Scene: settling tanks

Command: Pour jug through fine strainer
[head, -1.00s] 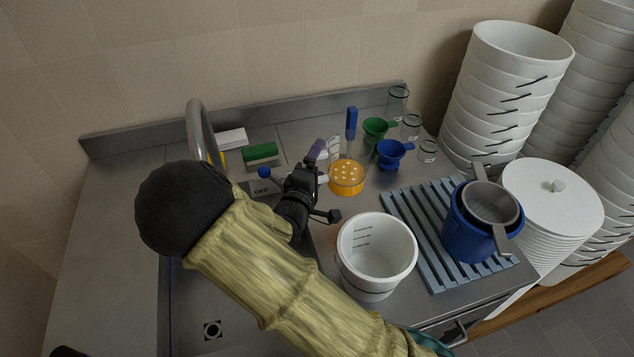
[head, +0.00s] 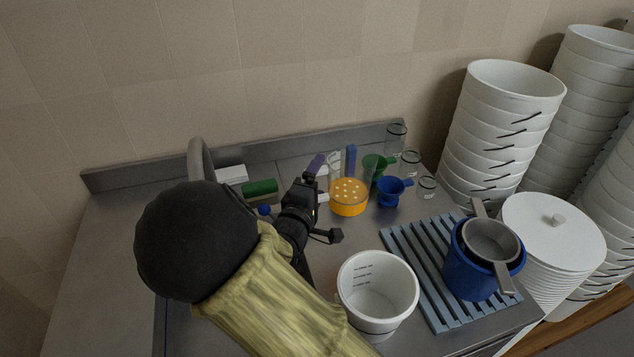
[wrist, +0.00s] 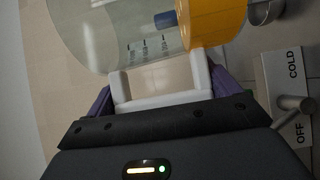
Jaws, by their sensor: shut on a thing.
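A clear jug (head: 334,168) with dark marks on its wall holds orange liquid (head: 349,198) with pale bits on top. It stands upright, and the wrist view also shows its wall (wrist: 110,38) and orange liquid (wrist: 216,20). My gripper (head: 316,190) is shut on the jug's white handle (wrist: 158,100); the jug seems to be just above the worktop. A grey strainer (head: 490,240) with two handles rests across the mouth of a blue bucket (head: 462,275). How fine its mesh is, I cannot tell.
The blue bucket stands on a blue slatted rack (head: 425,265). An open white bucket (head: 378,318) stands left of it. White bucket stacks (head: 500,130) rise at right.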

